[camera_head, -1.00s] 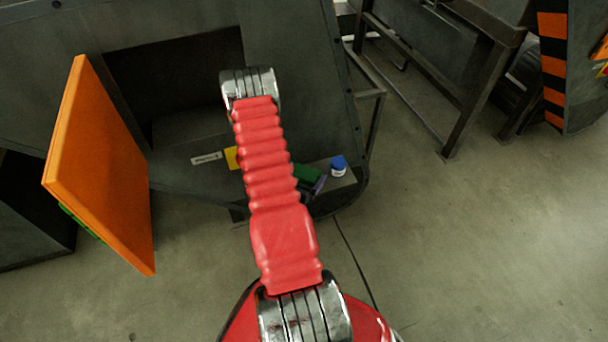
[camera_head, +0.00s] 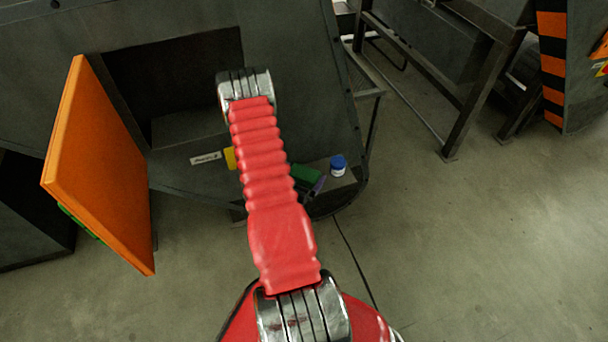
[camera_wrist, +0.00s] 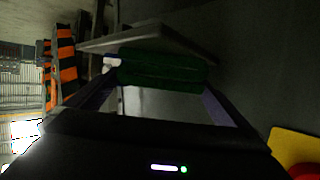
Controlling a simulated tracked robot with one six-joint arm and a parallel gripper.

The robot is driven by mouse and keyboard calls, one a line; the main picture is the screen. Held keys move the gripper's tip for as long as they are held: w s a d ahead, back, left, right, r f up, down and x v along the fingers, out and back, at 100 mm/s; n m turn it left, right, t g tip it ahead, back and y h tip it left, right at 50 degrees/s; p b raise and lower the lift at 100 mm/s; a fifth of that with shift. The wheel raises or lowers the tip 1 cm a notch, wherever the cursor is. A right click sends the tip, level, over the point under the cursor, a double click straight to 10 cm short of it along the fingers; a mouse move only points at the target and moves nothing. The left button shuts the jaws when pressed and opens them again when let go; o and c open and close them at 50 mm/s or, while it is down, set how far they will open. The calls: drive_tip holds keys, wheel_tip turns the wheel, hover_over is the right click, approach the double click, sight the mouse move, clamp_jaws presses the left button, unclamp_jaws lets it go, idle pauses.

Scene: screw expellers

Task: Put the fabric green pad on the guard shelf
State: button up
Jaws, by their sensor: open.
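The green fabric pad (camera_head: 306,174) shows just right of my red arm in the head view, by the grey guard shelf (camera_head: 345,180). In the wrist view the pad (camera_wrist: 160,70) lies across the space near the ends of my two purple fingers. My gripper (camera_wrist: 158,84) is open, with one finger to each side. Only a small purple part of my gripper (camera_head: 319,184) shows beside the pad in the head view; my arm hides the rest. I cannot tell whether the pad touches the fingers or rests fully on the shelf.
A white jar with a blue lid (camera_head: 338,165) stands on the shelf, right of the pad. An orange panel (camera_head: 100,165) stands open at left beside a dark recess (camera_head: 175,80). A yellow label (camera_head: 230,158) is behind my arm. Floor at right is clear.

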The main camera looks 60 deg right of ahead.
drive_tip(key=v, duration=1.1)
drive_tip(key=shift+a, duration=0.1)
idle(0.6)
